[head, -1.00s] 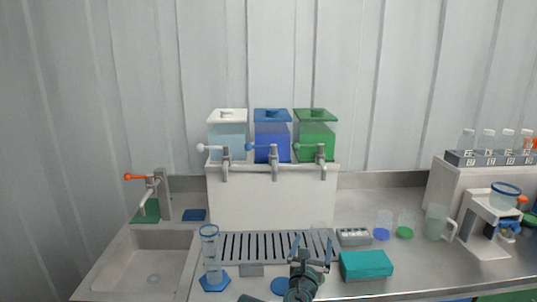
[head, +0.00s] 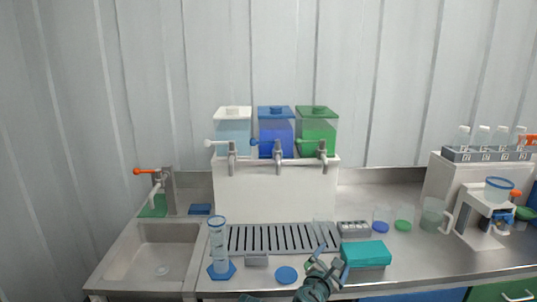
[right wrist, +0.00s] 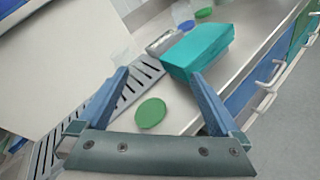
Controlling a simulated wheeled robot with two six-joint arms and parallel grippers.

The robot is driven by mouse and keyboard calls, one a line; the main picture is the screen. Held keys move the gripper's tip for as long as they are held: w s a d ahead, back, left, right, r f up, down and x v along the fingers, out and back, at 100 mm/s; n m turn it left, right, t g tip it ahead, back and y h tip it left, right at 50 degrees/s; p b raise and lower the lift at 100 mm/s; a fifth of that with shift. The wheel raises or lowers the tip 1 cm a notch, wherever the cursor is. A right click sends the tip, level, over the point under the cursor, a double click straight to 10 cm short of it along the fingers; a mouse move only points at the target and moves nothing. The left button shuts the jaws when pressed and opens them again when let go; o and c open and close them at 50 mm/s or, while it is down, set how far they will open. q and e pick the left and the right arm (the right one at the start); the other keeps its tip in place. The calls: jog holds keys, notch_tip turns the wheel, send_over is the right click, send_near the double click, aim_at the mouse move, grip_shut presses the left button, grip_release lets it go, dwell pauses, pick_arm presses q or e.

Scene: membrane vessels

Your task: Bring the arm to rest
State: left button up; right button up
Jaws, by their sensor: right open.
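My right gripper (head: 328,262) is open and empty, above the front of the steel counter, left of a teal box (head: 366,254). In the right wrist view its two blue fingers (right wrist: 160,73) stand wide apart with nothing between them. That view shows a green disc (right wrist: 151,113) on the counter below the fingers and the teal box (right wrist: 197,48) beyond. My left gripper cannot be made out; only a small dark piece shows at the head view's bottom edge.
Left are a sink (head: 155,250) and a tall cylinder (head: 218,245) on a blue base. A blue disc (head: 287,274) lies near the front edge. Behind are a slotted drain (head: 275,238) and three tapped tanks (head: 277,135). Cups and a white stand (head: 482,222) are right.

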jog(key=s+d+f+m+g+y, duration=0.2)
jog(key=s+f+m+g, duration=0.3)
jog(key=f+m, duration=0.35)
jog(key=s+d+f+m+g+y, duration=0.1)
jog(key=s+f+m+g+y, duration=0.1)
jog(key=s+f+m+g, duration=0.6)
jog(key=s+a+f+m+y+b, duration=0.1)
jog(key=s+a+f+m+b, duration=0.1)
jog(key=s+a+f+b, duration=0.45)
jog(key=s+a+f+m+y+b, duration=0.15)
jog(key=a+f+b, duration=0.3)
jog(key=a, duration=0.45)
notch_tip(320, 180, up, 18)
jog(key=p, duration=1.9)
jog(key=shift+r+g, duration=0.15)
jog(key=shift+g, duration=0.25)
